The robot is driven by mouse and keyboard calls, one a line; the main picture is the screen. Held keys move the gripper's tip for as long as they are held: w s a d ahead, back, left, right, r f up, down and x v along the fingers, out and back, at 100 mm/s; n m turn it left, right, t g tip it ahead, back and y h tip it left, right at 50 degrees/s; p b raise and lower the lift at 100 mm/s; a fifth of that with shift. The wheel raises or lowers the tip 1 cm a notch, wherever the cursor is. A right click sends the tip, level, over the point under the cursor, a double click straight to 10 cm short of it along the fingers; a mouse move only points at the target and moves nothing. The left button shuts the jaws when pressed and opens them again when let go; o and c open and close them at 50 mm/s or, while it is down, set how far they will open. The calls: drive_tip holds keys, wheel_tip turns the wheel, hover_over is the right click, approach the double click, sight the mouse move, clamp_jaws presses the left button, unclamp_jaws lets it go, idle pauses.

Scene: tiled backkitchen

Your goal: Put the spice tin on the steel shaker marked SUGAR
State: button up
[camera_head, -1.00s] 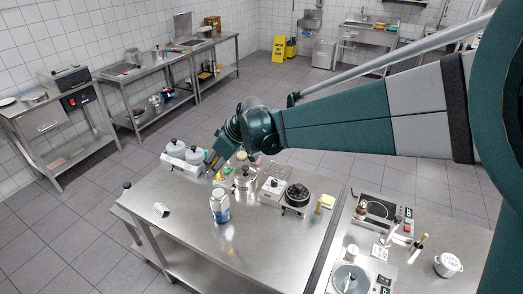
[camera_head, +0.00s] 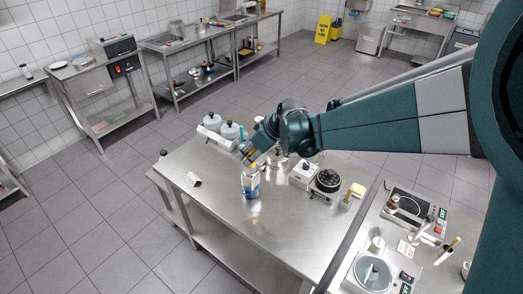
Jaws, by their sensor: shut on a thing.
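My gripper (camera_head: 246,152) is over the back left part of the near steel table, seen from behind and small. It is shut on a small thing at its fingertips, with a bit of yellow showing. I take this for the spice tin, but the fingers hide most of it. A white and blue container (camera_head: 250,187) stands upright just below the gripper in the picture. I cannot make out the word SUGAR anywhere. Shiny steel ware (camera_head: 278,163) stands right of the gripper, partly behind my arm, and I cannot tell whether the shaker is among it.
Two grey lidded pots (camera_head: 230,131) stand left of the gripper. A small white item (camera_head: 194,180) lies at the table's left. A white appliance (camera_head: 303,175) and a black round burner (camera_head: 327,181) stand right.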

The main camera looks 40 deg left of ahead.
drive_tip(key=shift+f, duration=1.1)
drive_tip(key=shift+f, duration=0.15)
drive_tip(key=o, duration=0.8)
drive_tip(key=shift+o, duration=0.4)
drive_tip(key=v, duration=1.2)
drive_tip(key=shift+r, duration=0.2)
drive_tip(key=shift+d, duration=0.1)
